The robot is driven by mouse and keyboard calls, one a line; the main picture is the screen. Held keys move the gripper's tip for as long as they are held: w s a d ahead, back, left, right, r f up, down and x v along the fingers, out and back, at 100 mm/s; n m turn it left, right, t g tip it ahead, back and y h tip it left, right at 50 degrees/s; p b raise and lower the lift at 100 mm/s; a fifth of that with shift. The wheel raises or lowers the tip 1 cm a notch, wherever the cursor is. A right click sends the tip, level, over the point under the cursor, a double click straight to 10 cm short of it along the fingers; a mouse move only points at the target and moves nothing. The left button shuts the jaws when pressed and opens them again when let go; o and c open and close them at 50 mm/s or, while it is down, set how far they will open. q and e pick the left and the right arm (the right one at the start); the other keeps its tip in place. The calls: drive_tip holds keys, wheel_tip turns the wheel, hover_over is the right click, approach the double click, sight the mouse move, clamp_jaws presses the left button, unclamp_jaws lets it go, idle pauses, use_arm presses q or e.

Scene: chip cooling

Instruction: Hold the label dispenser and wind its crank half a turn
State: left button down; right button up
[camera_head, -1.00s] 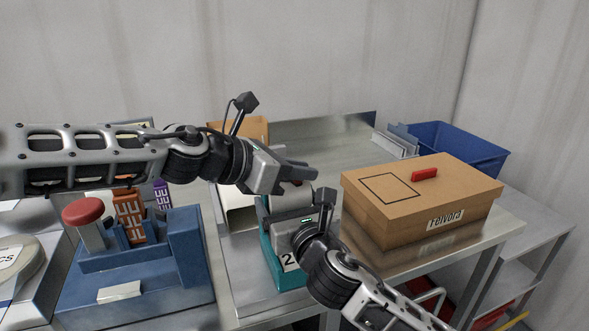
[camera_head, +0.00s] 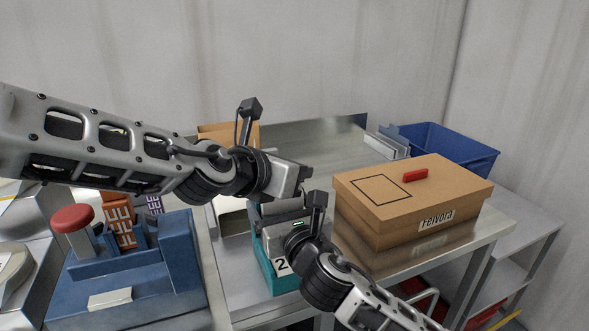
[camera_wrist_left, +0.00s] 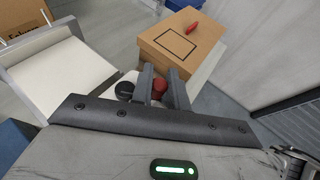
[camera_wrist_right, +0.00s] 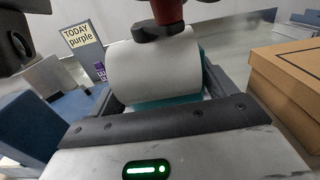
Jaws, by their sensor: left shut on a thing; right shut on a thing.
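The label dispenser is a teal stand (camera_head: 281,281) with a white label roll, on the metal table in the head view; a "2" tag marks its front. In the right wrist view the roll (camera_wrist_right: 152,70) fills the middle, with the teal body (camera_wrist_right: 165,102) below. My right gripper (camera_head: 310,212) is shut on the dispenser body from the front. My left gripper (camera_wrist_left: 161,86) is shut on the crank's red knob (camera_wrist_left: 159,84), above the roll. In the right wrist view, the dark crank arm (camera_wrist_right: 159,30) shows under the knob. The head view hides the crank behind my left gripper.
A brown "Felvora" box (camera_head: 410,210) with a red handle stands close on the right. A blue fixture (camera_head: 130,270) with a red button (camera_head: 73,218) stands on the left. A blue bin (camera_head: 450,150) is at the back right. The table behind is largely clear.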

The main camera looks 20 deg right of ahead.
use_arm(q)
drive_tip(key=c, duration=1.4)
unclamp_jaws()
drive_tip(key=shift+o, duration=0.2)
drive_tip(key=shift+a, duration=0.1)
drive_tip(key=v, duration=1.2)
